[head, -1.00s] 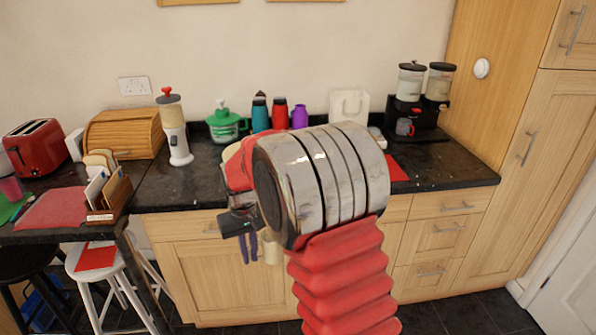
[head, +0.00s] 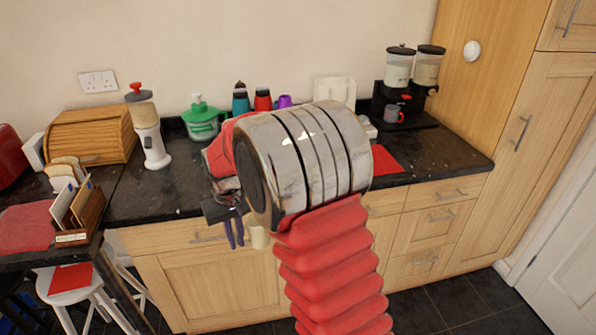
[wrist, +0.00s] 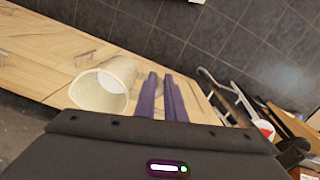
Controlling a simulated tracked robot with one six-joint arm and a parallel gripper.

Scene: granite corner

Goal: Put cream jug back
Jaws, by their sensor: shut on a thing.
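The cream jug (head: 259,238) is a small cream cup shape hanging in front of the base cabinets, below the counter edge in the head view. In the wrist view the jug (wrist: 104,84) lies tilted, its open mouth partly facing the camera. My gripper (head: 234,232) has two purple fingers, also seen in the wrist view (wrist: 162,82). They are nearly together, shut on the jug at its side. The gripped part, likely its handle, is hidden by the fingers.
The dark counter (head: 430,170) carries a bread bin (head: 93,135), a blender-like jar (head: 148,130), a green pot (head: 202,122), bottles (head: 241,101), a red mat (head: 386,160) and a twin dispenser (head: 400,85) with a mug. My arm hides the counter's middle.

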